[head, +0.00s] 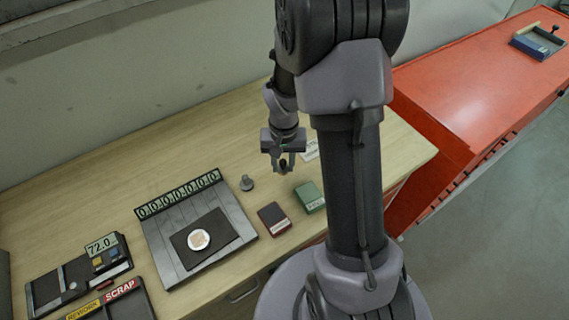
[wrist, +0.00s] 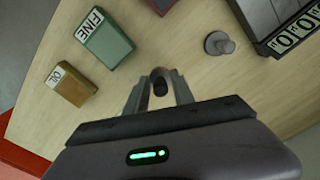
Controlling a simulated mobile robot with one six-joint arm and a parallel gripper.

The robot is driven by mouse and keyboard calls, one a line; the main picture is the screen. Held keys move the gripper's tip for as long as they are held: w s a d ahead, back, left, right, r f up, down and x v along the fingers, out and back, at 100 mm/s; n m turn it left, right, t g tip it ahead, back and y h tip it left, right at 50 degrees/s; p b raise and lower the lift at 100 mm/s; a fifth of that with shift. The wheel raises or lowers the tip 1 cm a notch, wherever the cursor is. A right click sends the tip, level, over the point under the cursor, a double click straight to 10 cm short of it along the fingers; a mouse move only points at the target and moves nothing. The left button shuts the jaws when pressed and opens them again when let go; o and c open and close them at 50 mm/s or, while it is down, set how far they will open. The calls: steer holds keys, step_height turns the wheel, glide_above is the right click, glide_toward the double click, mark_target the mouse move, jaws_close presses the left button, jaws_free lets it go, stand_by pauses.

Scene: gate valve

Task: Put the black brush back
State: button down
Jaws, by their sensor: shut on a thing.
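My gripper (head: 283,160) hangs above the wooden bench, just left of my arm's column. It is shut on a small dark thing, which I take to be the black brush (head: 284,167). In the wrist view its dark rounded end (wrist: 160,86) shows between the two fingers (wrist: 158,92). The rest of it is hidden, so bristles cannot be made out. The thing appears held clear of the bench top.
A green box marked FINE (wrist: 107,38), a brown block marked OIL (wrist: 68,85) and a grey knobbed piece (wrist: 219,43) stand near the gripper. A dark red box (head: 273,219) and a grey plate with a dial row (head: 180,190) lie left. A blue tray (head: 537,43) sits on the red cabinet.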

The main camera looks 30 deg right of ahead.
mark_target(283, 166)
steer(key=shift+w+d+f, duration=0.1)
steer(key=shift+w+d, duration=0.3)
steer(key=shift+w, duration=0.45)
steer(key=shift+d+f+b, duration=0.1)
steer(key=shift+f+b, duration=0.55)
steer(key=shift+f, duration=1.25)
steer(key=c, duration=1.1)
jaws_free()
steer(key=shift+w, duration=0.1)
